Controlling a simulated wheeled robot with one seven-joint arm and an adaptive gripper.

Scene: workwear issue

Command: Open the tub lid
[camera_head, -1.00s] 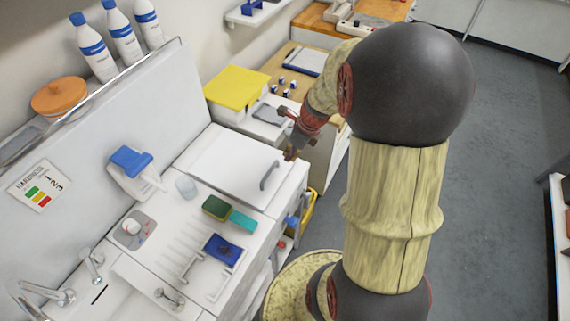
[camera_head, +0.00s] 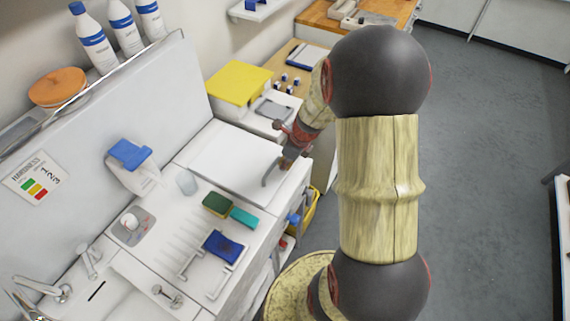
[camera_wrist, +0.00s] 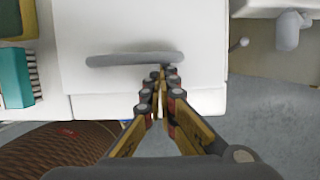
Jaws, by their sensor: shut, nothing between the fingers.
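The tub lid (camera_head: 227,165) is a flat white panel lying closed, level with the counter, with a grey bar handle (camera_head: 272,170) near its right edge. In the wrist view the lid (camera_wrist: 105,25) fills the upper middle and the handle (camera_wrist: 135,59) runs across it. My gripper (camera_head: 287,160) is at the handle's far end in the head view. In the wrist view the shut, empty fingertips (camera_wrist: 163,73) are just below the handle's right part. I cannot tell whether they touch it.
A green sponge (camera_head: 217,204), a teal brush (camera_head: 244,217) and a blue item (camera_head: 222,246) lie on the drainer beside the lid. A yellow-topped box (camera_head: 238,84) stands behind. Sink taps (camera_head: 60,293) are at the lower left. Floor is clear on the right.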

